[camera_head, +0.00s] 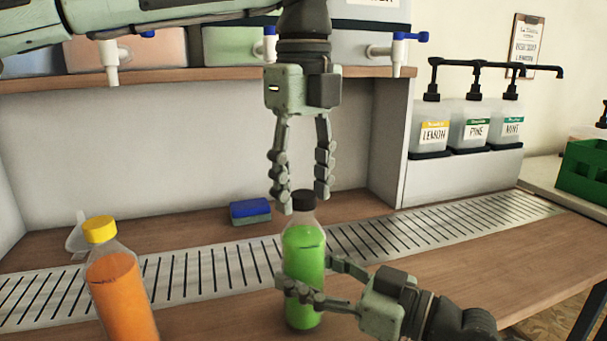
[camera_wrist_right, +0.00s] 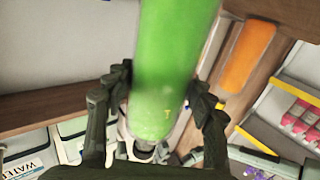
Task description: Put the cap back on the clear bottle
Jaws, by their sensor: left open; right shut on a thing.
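A clear bottle of green liquid (camera_head: 304,262) stands upright at the front of the drip grate, with a black cap (camera_head: 304,200) on its top. My right gripper (camera_head: 308,278) is shut on the bottle's body from the right. In the right wrist view the green bottle (camera_wrist_right: 172,70) fills the space between the fingers. My left gripper (camera_head: 303,200) points down from above, open, with its fingers on either side of the cap. A gap shows between the cap and the right finger; I cannot tell whether the left finger touches it. I cannot see whether the cap is screwed tight.
A bottle of orange liquid with a yellow cap (camera_head: 99,230) stands at the left. A blue and green sponge (camera_head: 250,211) lies behind the metal grate (camera_head: 200,271). Pump dispensers (camera_head: 470,124) stand at the back right, beside a green crate (camera_head: 583,170). Drums with taps sit on the shelf (camera_head: 200,75) above.

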